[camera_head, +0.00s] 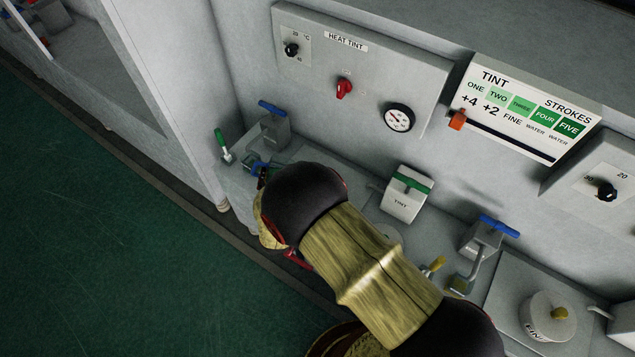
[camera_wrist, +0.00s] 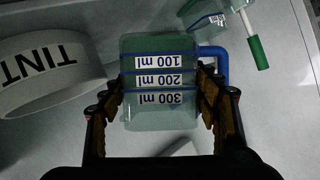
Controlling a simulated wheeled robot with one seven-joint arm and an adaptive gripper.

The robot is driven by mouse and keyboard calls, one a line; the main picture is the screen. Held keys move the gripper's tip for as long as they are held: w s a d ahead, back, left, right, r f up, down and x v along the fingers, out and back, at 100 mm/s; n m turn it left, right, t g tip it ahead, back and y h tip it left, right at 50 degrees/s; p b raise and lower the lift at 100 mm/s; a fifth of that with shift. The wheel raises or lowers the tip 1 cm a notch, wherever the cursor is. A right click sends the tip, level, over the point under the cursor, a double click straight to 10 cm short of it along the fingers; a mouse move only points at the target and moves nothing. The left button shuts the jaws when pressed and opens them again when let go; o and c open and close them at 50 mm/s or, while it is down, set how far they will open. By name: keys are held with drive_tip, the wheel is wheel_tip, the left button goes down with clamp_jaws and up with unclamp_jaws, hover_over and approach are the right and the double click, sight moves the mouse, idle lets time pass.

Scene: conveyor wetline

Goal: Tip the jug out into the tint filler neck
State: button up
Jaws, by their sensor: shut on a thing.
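My gripper (camera_wrist: 160,98) is shut on the jug, with one finger on each side of it in the wrist view. The jug (camera_wrist: 160,118) is clear greenish plastic with 100, 200 and 300 ml marks, which read upside down in this picture. A blue handle (camera_wrist: 215,58) is on its right side. A white round fitting marked TINT (camera_wrist: 40,72) stands just left of the jug, apart from it; I cannot tell whether its opening is the filler neck. In the head view my arm hides the jug and most of my gripper.
A clear vessel (camera_wrist: 203,14) and a green-handled tool (camera_wrist: 258,52) lie beyond the jug. The head view shows blue-handled taps (camera_head: 276,122) (camera_head: 490,238), a TINT box with green top (camera_head: 405,195), the HEAT TINT panel (camera_head: 365,70) and a strokes board (camera_head: 525,110).

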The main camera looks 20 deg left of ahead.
sight(285, 159)
drive_tip(key=shift+w+d+r+m+y, duration=0.1)
drive_tip(key=shift+d+r+m+y, duration=0.15)
drive_tip(key=shift+r, duration=0.25)
drive_tip(key=shift+w+d+r+m+y, duration=0.15)
drive_tip(key=shift+d+r+m, duration=0.15)
drive_tip(key=shift+r, duration=0.15)
drive_tip(key=shift+d+f+m, duration=0.1)
drive_tip(key=shift+d+m, duration=0.15)
drive_tip(key=shift+d, duration=0.1)
drive_tip(key=shift+w+d+r+m+y+b, duration=0.1)
drive_tip(key=shift+d+r+m+y+b, duration=0.1)
drive_tip(key=shift+d+m+y+b, duration=0.15)
drive_tip(key=shift+r+m+y, duration=0.25)
drive_tip(key=shift+y, duration=0.1)
drive_tip(key=shift+d+r+m, duration=0.15)
drive_tip(key=shift+r+m, duration=0.05)
drive_tip(key=shift+m, duration=0.1)
drive_tip(key=shift+f+y, duration=0.15)
drive_tip(key=shift+y, duration=0.15)
drive_tip(key=shift+f+m+b, duration=0.15)
drive_tip(key=shift+m+b, duration=0.35)
drive_tip(key=shift+m, duration=0.1)
drive_tip(key=shift+w+d+r+m+t+y, duration=0.1)
drive_tip(key=shift+d+r+m+t+y, duration=0.25)
drive_tip(key=shift+r+m+y, duration=0.6)
